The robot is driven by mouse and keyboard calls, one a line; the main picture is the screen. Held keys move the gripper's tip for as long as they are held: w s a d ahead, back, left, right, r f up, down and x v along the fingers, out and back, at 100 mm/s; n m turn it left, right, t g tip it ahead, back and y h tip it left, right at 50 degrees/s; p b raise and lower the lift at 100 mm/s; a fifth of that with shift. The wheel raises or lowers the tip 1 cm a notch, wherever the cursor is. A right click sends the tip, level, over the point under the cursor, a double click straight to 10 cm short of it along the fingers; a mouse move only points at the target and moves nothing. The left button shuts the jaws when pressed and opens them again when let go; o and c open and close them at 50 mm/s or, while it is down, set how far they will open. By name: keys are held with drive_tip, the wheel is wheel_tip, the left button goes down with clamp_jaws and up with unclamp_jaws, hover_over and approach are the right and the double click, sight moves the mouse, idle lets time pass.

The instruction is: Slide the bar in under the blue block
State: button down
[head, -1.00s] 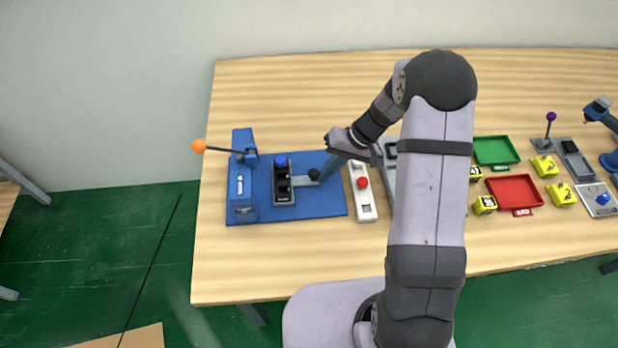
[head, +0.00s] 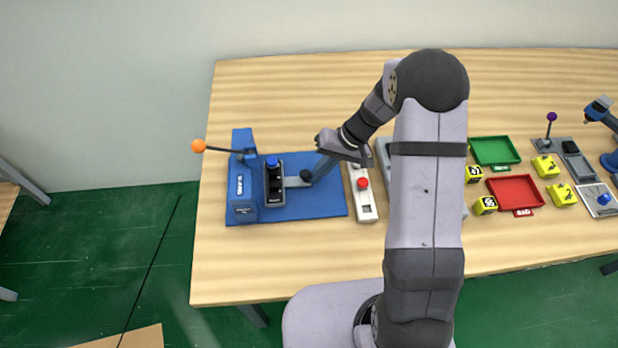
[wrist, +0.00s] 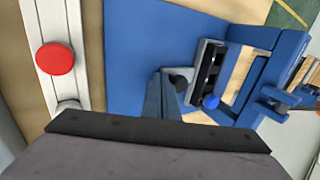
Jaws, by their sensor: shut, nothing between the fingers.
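The bar (head: 275,188) is a dark slotted holder with a blue round piece on its far end and a grey stub ending in a black knob (head: 305,175) on its right side. It lies on the blue base plate (head: 318,207), close to the right side of the blue block (head: 243,188); I cannot tell if they touch. In the wrist view the bar (wrist: 207,68) lies close beside the blue frame (wrist: 262,75). My gripper (head: 314,176) is shut and empty, reaching down from the right with its fingertips at the knob. Contact is partly hidden.
A lever with an orange ball (head: 198,146) sticks out left of the block. A white strip with a red button (head: 363,183) stands right of the plate. Green (head: 495,150) and red (head: 515,190) trays and yellow cubes lie farther right.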

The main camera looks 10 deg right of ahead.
sight(301, 173)
drive_tip(key=shift+a, duration=0.2)
drive_tip(key=shift+a+b, duration=0.4)
drive_tip(key=shift+a, duration=2.95)
drive_tip(key=shift+d, duration=0.25)
drive_tip(key=shift+d+b, duration=0.35)
drive_tip(key=shift+d, duration=0.1)
